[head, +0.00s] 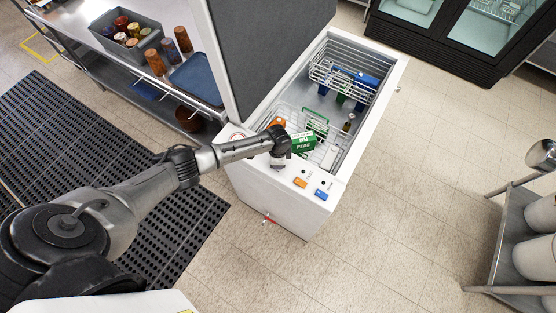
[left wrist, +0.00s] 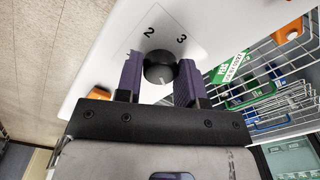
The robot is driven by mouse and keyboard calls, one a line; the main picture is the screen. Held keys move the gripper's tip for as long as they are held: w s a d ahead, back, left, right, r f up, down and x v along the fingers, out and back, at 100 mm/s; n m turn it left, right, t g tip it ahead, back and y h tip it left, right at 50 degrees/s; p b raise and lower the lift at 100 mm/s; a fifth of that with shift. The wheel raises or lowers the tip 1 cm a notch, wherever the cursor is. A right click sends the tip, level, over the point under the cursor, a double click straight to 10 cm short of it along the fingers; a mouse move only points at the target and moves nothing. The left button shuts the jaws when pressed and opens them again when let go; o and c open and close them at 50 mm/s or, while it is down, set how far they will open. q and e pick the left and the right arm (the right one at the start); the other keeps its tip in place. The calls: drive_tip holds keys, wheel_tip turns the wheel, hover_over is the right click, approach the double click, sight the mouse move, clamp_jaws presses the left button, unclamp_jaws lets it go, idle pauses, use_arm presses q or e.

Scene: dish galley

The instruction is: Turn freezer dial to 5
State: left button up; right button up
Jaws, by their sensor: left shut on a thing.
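The white chest freezer (head: 272,192) stands open in the head view, its grey lid (head: 265,45) raised. My left gripper (head: 278,160) is over the near end of its top panel and hides the dial there. In the left wrist view the round black freezer dial (left wrist: 160,66) sits between the two purple fingers of my left gripper (left wrist: 159,85), which is shut on it. A pale mark shows on the dial's side toward the gripper. The numbers 2 and 3 are readable on the dial plate (left wrist: 165,30); the others are hidden. My right gripper is in neither view.
Orange (head: 300,183) and blue (head: 321,194) switches sit on the panel near the dial. Wire baskets (head: 345,62) with boxed food, including a green box (head: 303,143), are inside the freezer. A steel counter with a grey bin (head: 122,28) stands left.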

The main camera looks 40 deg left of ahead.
use_arm(q)
drive_tip(key=shift+r, duration=0.1)
idle(0.3)
drive_tip(key=o, duration=0.9)
wheel_tip(320, 180, up, 14)
drive_tip(key=shift+f, duration=0.15)
idle(0.4)
